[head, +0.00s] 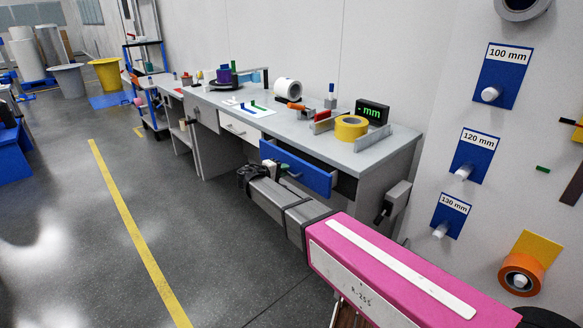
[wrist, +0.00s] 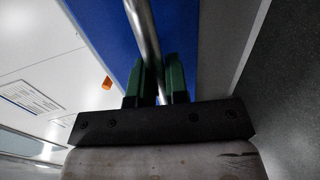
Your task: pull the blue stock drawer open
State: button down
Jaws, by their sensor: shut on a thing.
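The blue stock drawer (head: 316,180) is in the workbench, right of a white drawer. Its blue front stands out a little from the bench, with a dark gap at its right side. In the wrist view the blue front (wrist: 98,28) fills the upper middle, with a silver bar handle (wrist: 143,32) crossing it. My gripper (wrist: 157,80) is shut on this handle, with a green finger on each side of the bar. In the head view my gripper (head: 284,168) is at the drawer front, and my arm hides part of it.
The grey workbench (head: 225,103) carries a yellow tape roll (head: 351,128), a black display (head: 372,112) and a white roll (head: 288,88). A grey box with a crank (head: 395,200) hangs at its right end. Open floor with a yellow line (head: 130,220) lies left.

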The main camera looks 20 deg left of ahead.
jog(key=f+v, duration=0.2)
jog(key=v, duration=0.9)
jog(key=f+v, duration=0.2)
jog(key=v, duration=0.9)
jog(key=shift+s+a+f, duration=0.2)
jog(key=shift+s+a, duration=0.05)
jog(key=shift+s, duration=0.2)
jog(key=c, duration=1.1)
grip_release()
jog(key=v, duration=1)
jog(key=shift+s+a, duration=0.2)
jog(key=shift+s, duration=0.15)
